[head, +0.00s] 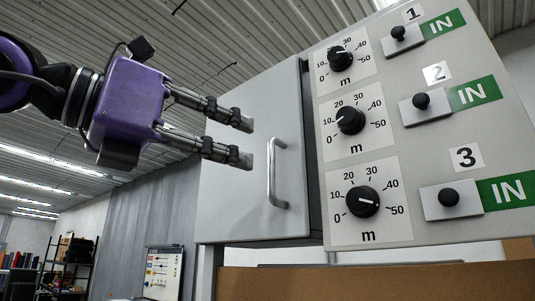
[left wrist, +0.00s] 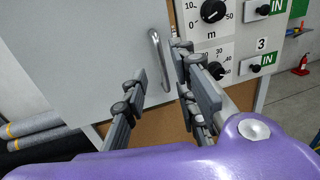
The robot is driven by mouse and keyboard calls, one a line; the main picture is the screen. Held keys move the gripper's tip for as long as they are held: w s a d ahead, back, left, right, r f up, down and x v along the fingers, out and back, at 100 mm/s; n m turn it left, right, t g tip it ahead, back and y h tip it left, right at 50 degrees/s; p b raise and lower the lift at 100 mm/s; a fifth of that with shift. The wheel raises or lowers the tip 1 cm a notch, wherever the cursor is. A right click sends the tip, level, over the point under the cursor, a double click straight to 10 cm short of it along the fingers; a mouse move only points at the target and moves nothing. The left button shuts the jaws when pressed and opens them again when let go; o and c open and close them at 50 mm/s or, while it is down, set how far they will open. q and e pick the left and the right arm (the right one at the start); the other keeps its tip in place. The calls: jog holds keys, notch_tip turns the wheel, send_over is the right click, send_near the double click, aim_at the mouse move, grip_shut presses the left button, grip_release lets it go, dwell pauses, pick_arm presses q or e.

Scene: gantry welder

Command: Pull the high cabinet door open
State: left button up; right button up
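The high cabinet door (head: 235,190) is a plain light grey panel left of the dial panel. A dark strip runs along its right edge; I cannot tell whether the door is fully shut. Its handle (head: 272,175) is a vertical metal bar near that right edge. My left gripper (head: 245,141) comes in from the left, open and empty, with its fingertips left of the handle's upper end in the head view. In the left wrist view the handle (left wrist: 160,58) shows between and beyond the two spread fingers (left wrist: 162,65), apparently not touched. My right gripper is not in view.
Right of the door is a control panel (head: 405,120) with black dials, black knobs and green IN labels. A brown board (head: 400,280) lies below. A shelf (head: 75,265) and a whiteboard (head: 162,272) stand far back. Grey rolls (left wrist: 35,125) lie at lower left in the wrist view.

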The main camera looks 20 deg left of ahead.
aim_at(263, 157)
pick_arm(q)
jog(key=p+x, duration=0.1)
jog(key=x, duration=0.5)
jog(key=shift+w+d, duration=0.2)
jog(key=shift+w, duration=0.05)
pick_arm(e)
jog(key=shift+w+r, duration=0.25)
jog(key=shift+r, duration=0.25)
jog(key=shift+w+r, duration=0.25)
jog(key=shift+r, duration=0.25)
pick_arm(q)
grip_shut()
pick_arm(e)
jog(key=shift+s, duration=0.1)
